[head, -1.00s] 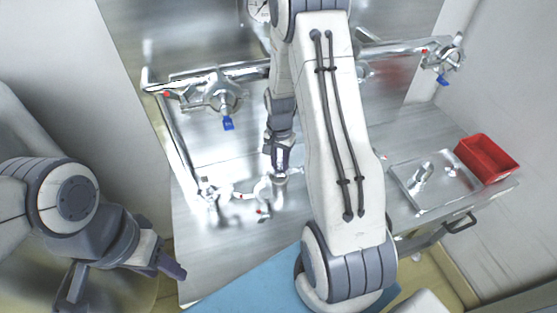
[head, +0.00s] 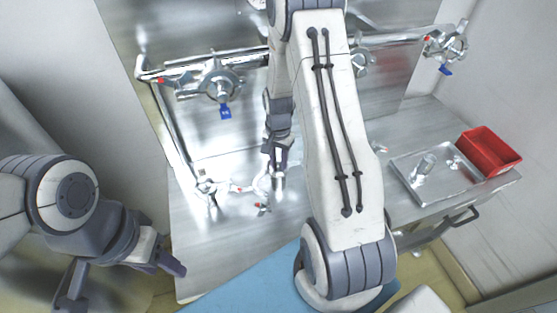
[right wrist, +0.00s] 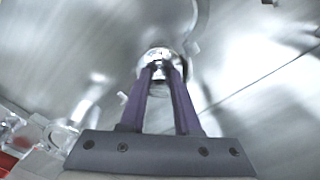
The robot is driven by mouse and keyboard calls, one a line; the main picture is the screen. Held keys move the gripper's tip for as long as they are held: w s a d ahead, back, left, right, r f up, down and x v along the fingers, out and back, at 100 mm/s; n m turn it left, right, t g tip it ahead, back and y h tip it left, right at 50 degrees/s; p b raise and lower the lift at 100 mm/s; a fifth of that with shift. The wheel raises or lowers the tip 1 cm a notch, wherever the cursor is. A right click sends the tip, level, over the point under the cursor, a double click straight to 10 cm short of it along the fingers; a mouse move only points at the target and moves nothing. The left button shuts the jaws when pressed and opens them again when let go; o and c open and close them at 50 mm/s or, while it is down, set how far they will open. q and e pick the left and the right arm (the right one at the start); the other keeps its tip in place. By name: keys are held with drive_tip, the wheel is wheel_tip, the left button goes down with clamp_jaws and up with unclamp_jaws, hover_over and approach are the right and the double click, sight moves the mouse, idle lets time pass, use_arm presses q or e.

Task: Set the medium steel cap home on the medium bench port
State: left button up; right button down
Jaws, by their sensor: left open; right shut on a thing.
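My right gripper (head: 277,160) points down over the bench behind my right arm. In the right wrist view its two purple fingers (right wrist: 161,72) are shut on a small shiny steel piece (right wrist: 161,54), which looks like the cap. In the head view the held piece (head: 279,184) hangs beside the bench pipework (head: 240,188). I cannot tell whether it touches a port, or which fitting is the medium port. My left gripper (head: 122,284) is open and empty at the lower left, off the bench.
A steel tray (head: 468,188) with loose metal parts and a red bin (head: 489,152) stand at the right. Pipes with a blue-tagged valve (head: 222,88) run along the back panel. The bench front (head: 215,240) is clear. A blue mat (head: 250,285) lies below.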

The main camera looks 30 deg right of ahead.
drive_tip(key=shift+f, duration=0.15)
drive_tip(key=c, duration=0.5)
unclamp_jaws()
drive_tip(key=shift+c, duration=0.2)
wheel_tip(320, 180, up, 10)
drive_tip(key=shift+r+b, duration=0.2)
drive_tip(key=shift+b, duration=1)
drive_tip(key=s+a+r+n+b, duration=0.1)
drive_tip(key=s+a+r+n, duration=0.1)
drive_tip(key=s+a+n, duration=0.7)
drive_tip(key=s+a+r+n+y+b, duration=0.1)
drive_tip(key=s+a+r+n, duration=0.1)
drive_tip(key=s+a+n, duration=0.8)
drive_tip(key=s+a, duration=0.3)
drive_tip(key=a, duration=0.4)
drive_tip(key=shift+r+b, duration=0.3)
